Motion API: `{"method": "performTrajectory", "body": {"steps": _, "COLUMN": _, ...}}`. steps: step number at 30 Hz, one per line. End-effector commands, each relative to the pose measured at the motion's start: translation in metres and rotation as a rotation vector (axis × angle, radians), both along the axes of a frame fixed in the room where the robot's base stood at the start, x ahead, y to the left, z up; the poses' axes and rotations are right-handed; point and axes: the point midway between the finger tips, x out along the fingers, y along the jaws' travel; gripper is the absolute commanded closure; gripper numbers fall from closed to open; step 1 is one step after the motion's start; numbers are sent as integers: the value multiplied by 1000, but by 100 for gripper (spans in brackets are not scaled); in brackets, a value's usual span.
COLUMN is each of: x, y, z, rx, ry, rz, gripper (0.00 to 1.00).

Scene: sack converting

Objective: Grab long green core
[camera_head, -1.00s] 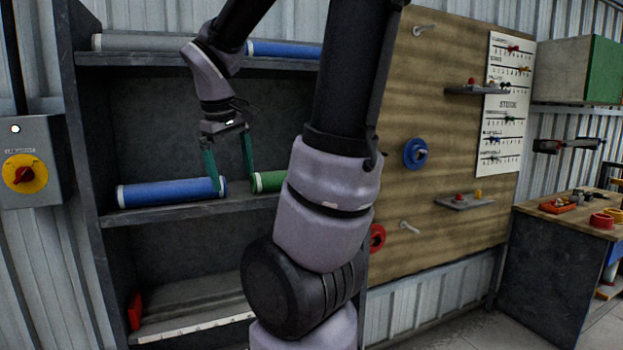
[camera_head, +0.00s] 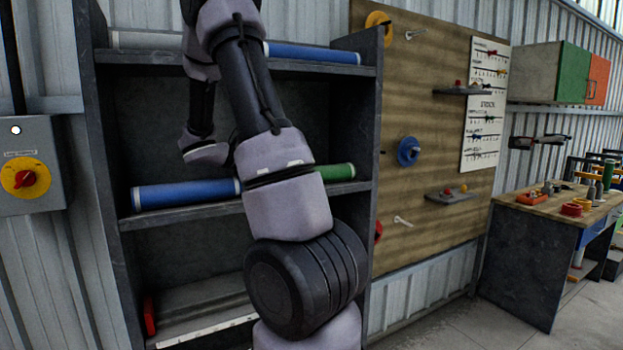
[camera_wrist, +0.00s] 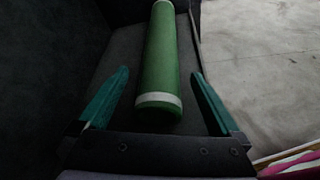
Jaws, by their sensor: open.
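The green core (camera_wrist: 160,62) is a long green roll with pale end bands, lying on the shelf. In the wrist view it runs away from me, its near end between and just beyond my fingertips. My gripper (camera_wrist: 158,85) is open and empty, one teal finger on each side of the core's line, with no visible contact. In the head view only the right part of the green core (camera_head: 336,172) shows on the middle shelf; my arm hides the rest. My gripper is hidden behind my arm there.
A blue roll (camera_head: 186,194) lies on the same shelf (camera_head: 185,217), left of the green core. Another blue roll (camera_head: 312,53) and a grey roll (camera_head: 146,41) lie on the top shelf. A pegboard (camera_head: 440,150) stands to the right. The lower shelf has free room.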

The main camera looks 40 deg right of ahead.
Motion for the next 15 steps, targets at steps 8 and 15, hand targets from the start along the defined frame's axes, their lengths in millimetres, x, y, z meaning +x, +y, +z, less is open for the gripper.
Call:
{"method": "performTrajectory", "body": {"steps": 8, "x": -3, "y": -23, "z": -14, "rx": 2, "ry": 2, "rz": -3, "gripper": 0}}
{"method": "performTrajectory", "body": {"steps": 15, "x": -4, "y": -51, "z": -28, "rx": 1, "ry": -1, "rz": -2, "gripper": 0}}
